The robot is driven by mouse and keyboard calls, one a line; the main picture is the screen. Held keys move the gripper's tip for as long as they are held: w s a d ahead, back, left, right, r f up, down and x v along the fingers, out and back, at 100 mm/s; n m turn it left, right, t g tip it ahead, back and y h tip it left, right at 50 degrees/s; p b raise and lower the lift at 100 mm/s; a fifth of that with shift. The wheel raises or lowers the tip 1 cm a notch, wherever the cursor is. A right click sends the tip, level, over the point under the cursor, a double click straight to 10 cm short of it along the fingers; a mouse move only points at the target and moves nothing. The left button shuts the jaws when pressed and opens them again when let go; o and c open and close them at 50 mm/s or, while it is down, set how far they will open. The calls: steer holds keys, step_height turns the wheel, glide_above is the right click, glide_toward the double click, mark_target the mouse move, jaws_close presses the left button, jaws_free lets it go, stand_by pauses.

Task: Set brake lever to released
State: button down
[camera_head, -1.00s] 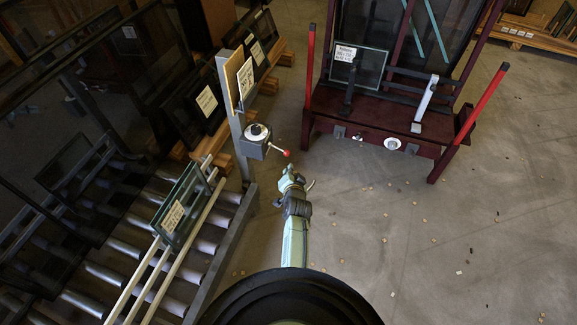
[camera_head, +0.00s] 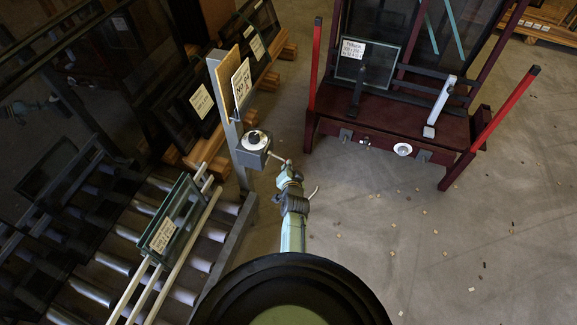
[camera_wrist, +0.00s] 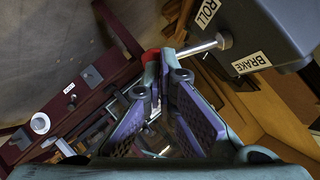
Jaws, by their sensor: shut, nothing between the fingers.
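The brake lever is a thin metal rod (camera_head: 277,157) that sticks out to the right of a grey box (camera_head: 251,158) on a post in the head view. In the wrist view the rod (camera_wrist: 200,48) ends in a red knob (camera_wrist: 151,56). The box (camera_wrist: 262,25) carries the labels ROLL and BRAKE. My gripper (camera_head: 288,166) is at the lever's outer end. In the wrist view my gripper (camera_wrist: 164,62) is shut, its fingertips right at the knob and partly covering it. I cannot tell whether they touch it. The knob is hidden in the head view.
A roller conveyor (camera_head: 200,265) with a small glass pane (camera_head: 178,222) lies on the left. A dark red frame (camera_head: 385,130) with red uprights stands at the back right. Open floor (camera_head: 430,240), dotted with small scraps, lies to the right of my arm.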

steer(key=shift+s+r, duration=0.1)
steer(key=shift+a+f+b, duration=0.15)
steer(key=shift+f+b, duration=0.75)
steer(key=shift+f, duration=0.05)
steer(key=shift+r, duration=0.1)
steer(key=shift+r+p, duration=0.75)
